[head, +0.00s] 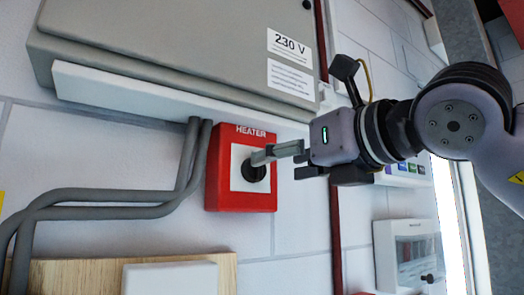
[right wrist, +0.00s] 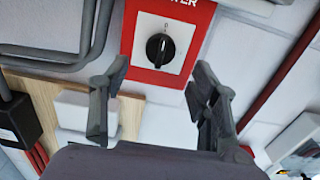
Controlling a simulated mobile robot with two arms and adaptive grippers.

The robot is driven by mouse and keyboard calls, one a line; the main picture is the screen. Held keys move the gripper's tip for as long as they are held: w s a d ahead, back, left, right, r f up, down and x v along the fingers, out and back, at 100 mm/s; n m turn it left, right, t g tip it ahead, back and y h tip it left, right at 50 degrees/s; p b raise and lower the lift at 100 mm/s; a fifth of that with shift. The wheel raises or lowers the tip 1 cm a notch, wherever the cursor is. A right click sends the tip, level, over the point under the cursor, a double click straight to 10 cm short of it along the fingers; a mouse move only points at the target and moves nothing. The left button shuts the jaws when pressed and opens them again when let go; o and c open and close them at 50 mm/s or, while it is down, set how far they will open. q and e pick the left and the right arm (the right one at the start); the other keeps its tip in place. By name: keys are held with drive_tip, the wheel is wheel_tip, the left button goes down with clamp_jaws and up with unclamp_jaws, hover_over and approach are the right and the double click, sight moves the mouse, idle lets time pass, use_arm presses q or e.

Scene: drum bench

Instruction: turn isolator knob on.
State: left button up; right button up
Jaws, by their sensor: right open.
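The isolator is a red box (head: 214,192) labelled HEATER, with a white plate and a black rotary knob (head: 252,172). In the right wrist view the knob (right wrist: 159,51) is round with a raised grip, standing about upright in the picture, and a small mark shows above it on the white plate (right wrist: 184,38). My right gripper (head: 280,160) is in front of the box, one finger overlapping the knob's edge in the head view. In the right wrist view the gripper (right wrist: 159,78) is open, its fingers apart on either side below the knob, with nothing between them. My left gripper is out of view.
A grey cabinet (head: 170,45) marked 230 V hangs above the box. Grey conduits (head: 110,195) run to its left. A wooden board (head: 80,275) with a white box (head: 170,279) is below. A dark red pipe (head: 335,235) and a white-framed unit (head: 405,250) are to the right.

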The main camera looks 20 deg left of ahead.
sight(261, 168)
drive_tip(key=p+x, duration=0.2)
drive_tip(key=x, duration=0.4)
drive_tip(key=shift+w+a+p, duration=0.15)
drive_tip(key=shift+w+p, duration=0.05)
drive_tip(key=shift+p, duration=0.15)
drive_tip(key=c, duration=1.2)
